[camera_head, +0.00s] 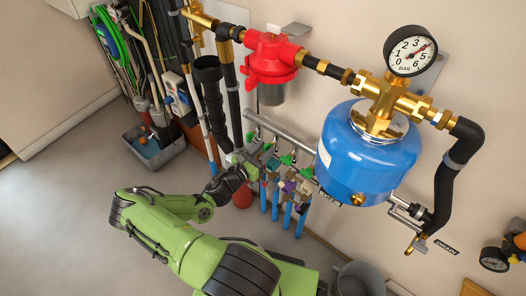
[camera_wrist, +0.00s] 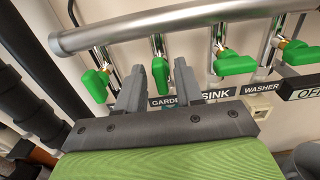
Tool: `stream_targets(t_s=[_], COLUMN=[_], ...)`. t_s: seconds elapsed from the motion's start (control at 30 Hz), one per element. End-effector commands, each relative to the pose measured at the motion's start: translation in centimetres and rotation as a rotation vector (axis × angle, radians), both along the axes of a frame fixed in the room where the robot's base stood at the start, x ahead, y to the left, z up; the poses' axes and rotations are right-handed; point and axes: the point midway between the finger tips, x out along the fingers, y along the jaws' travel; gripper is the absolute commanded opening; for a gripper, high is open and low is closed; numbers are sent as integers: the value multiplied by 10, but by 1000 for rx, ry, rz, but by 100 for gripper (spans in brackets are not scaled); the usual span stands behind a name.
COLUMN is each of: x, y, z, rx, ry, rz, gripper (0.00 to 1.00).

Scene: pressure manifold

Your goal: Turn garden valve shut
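In the wrist view, several green valve handles hang below a grey metal pipe (camera_wrist: 190,20). The garden valve's green handle (camera_wrist: 181,77) is just above the GARDEN label (camera_wrist: 164,102) and beside my right finger, partly covered. My gripper (camera_wrist: 160,72) is open, its grey fingers pointing up at the valve row, with a gap between them. I cannot tell whether a finger touches the handle. In the head view, my gripper (camera_head: 250,156) is at the left end of the manifold and hides part of it.
Neighbouring handles stand close by: one at the left (camera_wrist: 96,84), the sink handle (camera_wrist: 233,63) and the washer handle (camera_wrist: 300,53). A blue tank (camera_head: 368,155) with a pressure gauge (camera_head: 411,50) and a red filter (camera_head: 270,58) are nearby. A grey bucket (camera_head: 360,279) stands below.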

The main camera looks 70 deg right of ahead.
Motion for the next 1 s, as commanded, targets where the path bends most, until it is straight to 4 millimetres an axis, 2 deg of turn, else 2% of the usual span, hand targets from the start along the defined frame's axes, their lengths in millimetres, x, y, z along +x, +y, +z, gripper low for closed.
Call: stream_targets(t_s=[0.03,0.2,0.23,0.67,1.0], x=[0,0,0,0,-1], y=[0,0,0,1,1], z=[0,0,0,0,0], rx=[0,0,0,-32,-140], ry=[0,0,0,-77,-327], rz=[0,0,0,0,-1], gripper=[27,1,0,0,0])
